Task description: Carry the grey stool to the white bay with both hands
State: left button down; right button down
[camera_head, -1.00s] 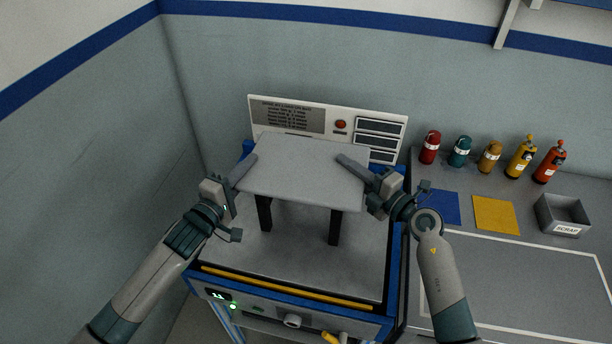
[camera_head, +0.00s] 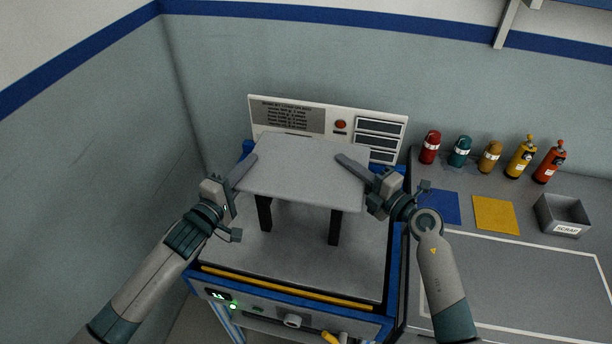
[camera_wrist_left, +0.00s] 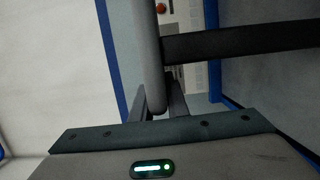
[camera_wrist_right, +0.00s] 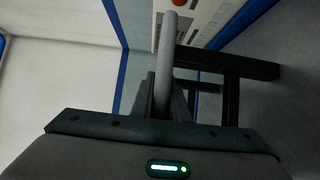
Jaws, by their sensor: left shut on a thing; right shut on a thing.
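The grey stool (camera_head: 304,168) has a flat light grey seat and dark legs. In the head view it is upright, over the grey bed of the blue-framed test machine; I cannot tell whether its legs touch the bed. My left gripper (camera_head: 243,170) is shut on the seat's left edge, and the seat edge shows between its fingers in the left wrist view (camera_wrist_left: 158,104). My right gripper (camera_head: 354,166) is shut on the seat's right edge, also seen in the right wrist view (camera_wrist_right: 163,100). The white-outlined area (camera_head: 520,285) lies on the bench at right.
The machine's back panel (camera_head: 290,117) with a red button stands behind the stool. Several bottles (camera_head: 460,150), a blue mat (camera_head: 445,207), a yellow mat (camera_head: 496,214) and a scrap bin (camera_head: 562,214) sit on the right bench. The outlined area looks clear.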

pick_arm(q)
jog(key=shift+r, duration=0.15)
pick_arm(e)
jog(key=shift+r, duration=0.1)
